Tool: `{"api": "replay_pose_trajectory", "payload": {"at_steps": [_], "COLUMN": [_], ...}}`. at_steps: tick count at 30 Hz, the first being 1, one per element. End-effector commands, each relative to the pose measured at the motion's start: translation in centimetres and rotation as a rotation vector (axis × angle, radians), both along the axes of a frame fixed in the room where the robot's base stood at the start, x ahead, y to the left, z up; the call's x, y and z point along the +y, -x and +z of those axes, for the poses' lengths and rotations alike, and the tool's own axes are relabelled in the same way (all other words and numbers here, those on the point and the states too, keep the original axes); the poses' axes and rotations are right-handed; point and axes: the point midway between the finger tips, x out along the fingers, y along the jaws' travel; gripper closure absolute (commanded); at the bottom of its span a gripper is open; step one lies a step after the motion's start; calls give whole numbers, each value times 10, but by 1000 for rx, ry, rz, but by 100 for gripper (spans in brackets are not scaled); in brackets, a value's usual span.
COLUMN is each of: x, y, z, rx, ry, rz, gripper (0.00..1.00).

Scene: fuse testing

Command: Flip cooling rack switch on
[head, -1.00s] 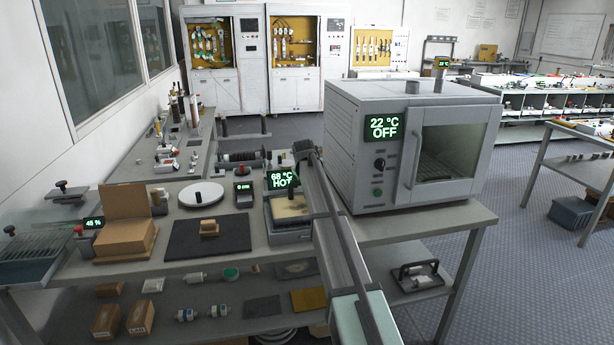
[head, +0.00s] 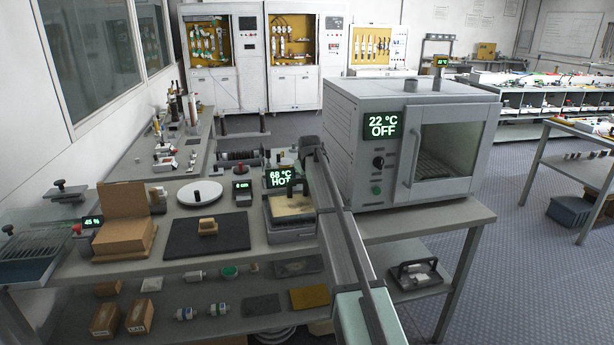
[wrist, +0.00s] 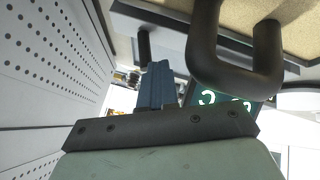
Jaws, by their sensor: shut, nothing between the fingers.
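My gripper shows in the wrist view (wrist: 157,84) with its bluish fingers shut and empty. In the head view my arm reaches past the bench to the narrow space between the oven and the device whose green display (head: 281,179) reads 68 °C HOT. My fingertips are hidden there behind my own arm. The device has a pale sand-coloured top (head: 290,206) with a dark handle. In the wrist view the dark looped handle (wrist: 236,75) is close to the right of the fingers, apart from them. I cannot make out the cooling rack switch or its position.
The grey oven (head: 345,150), reading 22 °C OFF, stands right of my arm; a perforated grey panel (wrist: 40,65) is left in the wrist view. A dark mat (head: 180,245), cardboard box (head: 124,236) and white disc (head: 200,193) lie on the bench to the left.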

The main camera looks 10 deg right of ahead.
Motion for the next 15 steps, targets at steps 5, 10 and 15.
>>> {"api": "replay_pose_trajectory", "payload": {"at_steps": [5, 10, 15], "x": [-6, -15, -25], "y": [0, 0, 0], "z": [3, 5, 8], "rx": [0, 0, 0], "ry": [-60, -166, -295], "rz": [-1, -2, -3], "gripper": [100, 100, 100]}}
